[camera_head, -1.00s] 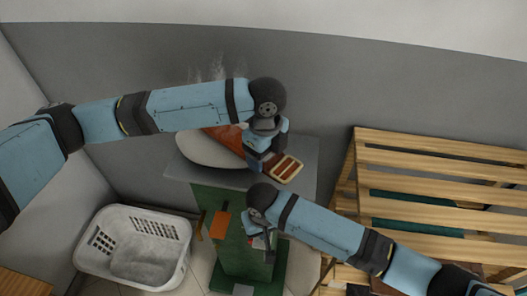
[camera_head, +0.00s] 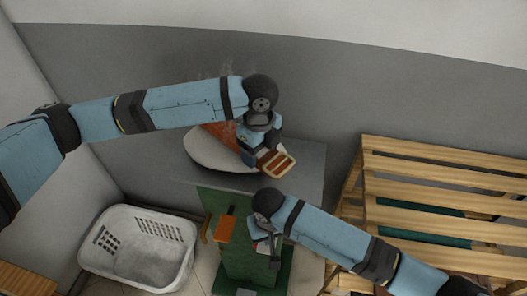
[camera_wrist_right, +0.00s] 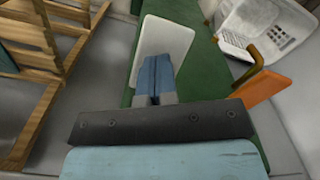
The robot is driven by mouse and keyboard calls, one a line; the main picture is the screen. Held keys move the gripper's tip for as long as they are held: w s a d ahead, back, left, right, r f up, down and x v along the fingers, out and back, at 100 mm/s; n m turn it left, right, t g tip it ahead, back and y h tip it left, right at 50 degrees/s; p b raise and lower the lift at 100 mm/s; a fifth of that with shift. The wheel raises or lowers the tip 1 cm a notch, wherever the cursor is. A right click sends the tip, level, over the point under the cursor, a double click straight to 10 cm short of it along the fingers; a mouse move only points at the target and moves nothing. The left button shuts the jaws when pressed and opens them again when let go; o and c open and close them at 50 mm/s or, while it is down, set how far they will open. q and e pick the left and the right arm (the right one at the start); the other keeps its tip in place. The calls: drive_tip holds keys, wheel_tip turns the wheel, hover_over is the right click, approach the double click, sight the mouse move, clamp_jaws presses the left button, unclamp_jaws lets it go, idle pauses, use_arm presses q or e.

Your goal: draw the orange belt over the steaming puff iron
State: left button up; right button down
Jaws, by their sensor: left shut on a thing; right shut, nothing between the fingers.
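The orange belt (camera_head: 219,131) lies across the pale, rounded puff iron (camera_head: 203,155), and faint steam (camera_head: 222,68) rises behind it. Its striped, pale-edged end (camera_head: 276,163) sticks out past my left gripper (camera_head: 258,157). My left gripper is shut on the belt near this end, at the iron's right side; the arm hides part of the iron and belt. My right gripper (camera_head: 272,248) is shut and empty, low in front of the green stand (camera_head: 245,268). In the right wrist view its closed fingers (camera_wrist_right: 154,88) show in front of a white plate (camera_wrist_right: 160,45).
An orange pedal-like plate (camera_head: 226,229) is on the stand's left, beside my right gripper. A white basket (camera_head: 110,270) stands on the floor at left. A slatted wooden rack (camera_head: 440,165) fills the right. The grey tabletop (camera_head: 308,165) right of the iron is bare.

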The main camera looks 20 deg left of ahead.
sight(273, 161)
use_arm(q)
drive_tip(key=shift+w+a+f, duration=0.1)
drive_tip(key=shift+w+a, duration=0.3)
drive_tip(key=shift+a, duration=0.45)
drive_tip(key=shift+s+d, duration=0.45)
drive_tip(key=shift+d, duration=0.45)
drive_tip(key=shift+s+d, duration=0.45)
drive_tip(key=shift+d, duration=0.45)
drive_tip(key=shift+s+d, duration=0.45)
drive_tip(key=shift+d, duration=0.45)
drive_tip(key=shift+r, duration=2.55)
use_arm(e)
drive_tip(key=shift+r, duration=3.5)
drive_tip(key=shift+w, duration=0.1)
